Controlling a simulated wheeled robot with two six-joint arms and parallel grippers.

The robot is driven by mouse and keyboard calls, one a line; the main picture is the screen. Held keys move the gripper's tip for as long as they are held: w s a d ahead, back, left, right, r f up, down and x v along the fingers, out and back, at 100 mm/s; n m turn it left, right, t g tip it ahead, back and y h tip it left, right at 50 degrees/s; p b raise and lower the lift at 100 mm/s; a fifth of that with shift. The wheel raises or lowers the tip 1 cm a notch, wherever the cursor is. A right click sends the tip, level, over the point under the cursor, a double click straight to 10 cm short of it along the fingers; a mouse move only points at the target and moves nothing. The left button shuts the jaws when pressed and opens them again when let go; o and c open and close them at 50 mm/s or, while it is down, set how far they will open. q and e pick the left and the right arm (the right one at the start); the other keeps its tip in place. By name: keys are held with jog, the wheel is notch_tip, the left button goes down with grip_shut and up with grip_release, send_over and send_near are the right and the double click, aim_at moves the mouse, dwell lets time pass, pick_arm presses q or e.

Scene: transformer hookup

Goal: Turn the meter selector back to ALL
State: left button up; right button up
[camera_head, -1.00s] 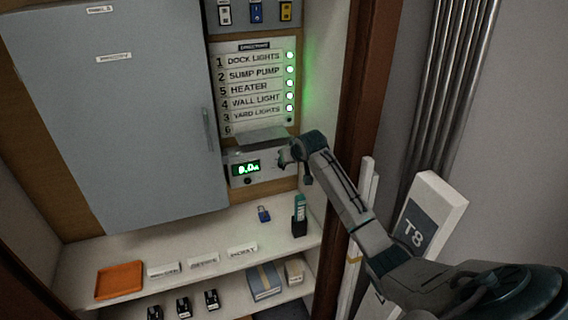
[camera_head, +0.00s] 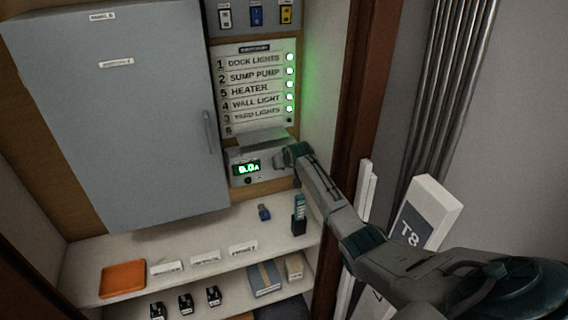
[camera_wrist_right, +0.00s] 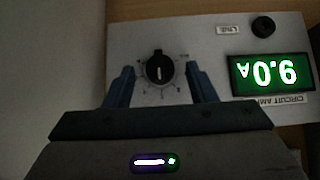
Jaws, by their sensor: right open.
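The meter (camera_head: 275,172) is a pale box below the circuit directory, with a lit green display (camera_head: 246,168). In the right wrist view it appears upside down, with its display (camera_wrist_right: 270,74) at the right. The round black selector knob (camera_wrist_right: 159,69) has a white pointer line and a ring of small marks too small to read. My right gripper (camera_wrist_right: 161,88) is open, one finger on each side of the knob, with visible gaps and no clear contact. In the head view my right gripper (camera_head: 284,158) is at the meter's right end and hides the knob. My left gripper is out of view.
A large grey cabinet (camera_head: 120,110) stands left of the meter. Below are a shelf (camera_head: 205,235) with an orange tray (camera_head: 122,279), a blue padlock (camera_head: 264,212) and a dark holder (camera_head: 299,226). A wooden post (camera_head: 348,100) and a T8 board (camera_head: 412,225) are close to my right arm.

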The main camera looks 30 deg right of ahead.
jog(key=shift+c, duration=0.2)
jog(key=c, duration=0.9)
